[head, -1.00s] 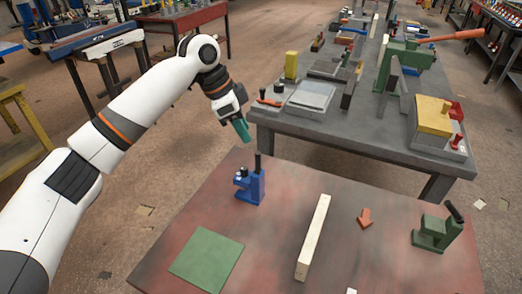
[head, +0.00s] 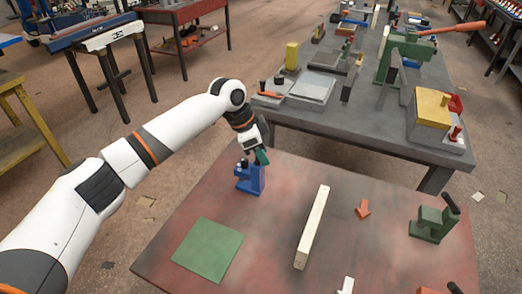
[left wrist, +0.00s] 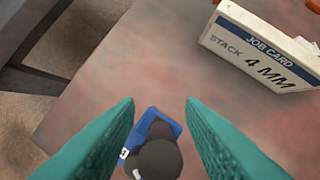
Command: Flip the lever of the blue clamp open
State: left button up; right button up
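The blue clamp (head: 250,178) stands upright near the far left edge of the red-brown table. Its dark lever stood upright in the earlier head view; now my gripper covers it there. In the left wrist view the blue base (left wrist: 160,122) shows between the fingers, with a dark rounded knob (left wrist: 158,160) nearer the camera. My left gripper (head: 261,157) is at the top of the clamp. Its two teal fingers (left wrist: 160,105) are spread apart, on either side of the knob. I cannot tell whether they touch it. My right gripper is not in view.
On the table are a green square (head: 208,250), a pale wooden bar (head: 312,228), an orange arrow (head: 363,209) and a green clamp (head: 433,222). A grey bench (head: 380,150) stands behind.

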pick_arm(q)
jog(key=shift+c, duration=0.6)
grip_shut()
jog(key=shift+a, duration=0.1)
jog(key=shift+w+a+h+p, duration=0.15)
jog(key=shift+h+p, duration=0.25)
jog(key=shift+h, duration=0.2)
jog(key=shift+a+g+h, duration=0.1)
jog(key=shift+g+h, duration=0.2)
jog(key=shift+h, duration=0.1)
jog(key=shift+w+a+f+n+g+h+b, duration=0.1)
jog(key=shift+a+f+n+g+h+b, duration=0.2)
jog(key=shift+h, duration=0.4)
jog(key=h+b, duration=0.1)
jog(key=b, duration=0.1)
jog(key=g+h+b, duration=0.1)
jog(key=b, duration=0.1)
jog(key=a+h+b, duration=0.1)
jog(key=h, duration=0.1)
jog(key=shift+w+a+f+n+b, duration=0.1)
jog(key=shift+w+f+n+b, duration=0.2)
jog(key=shift+b, duration=0.1)
jog(key=shift+a+r+g+h+b, duration=0.1)
jog(key=shift+a+g+h+b, duration=0.25)
jog(key=shift+h+b, duration=0.65)
jog(key=shift+d, duration=0.1)
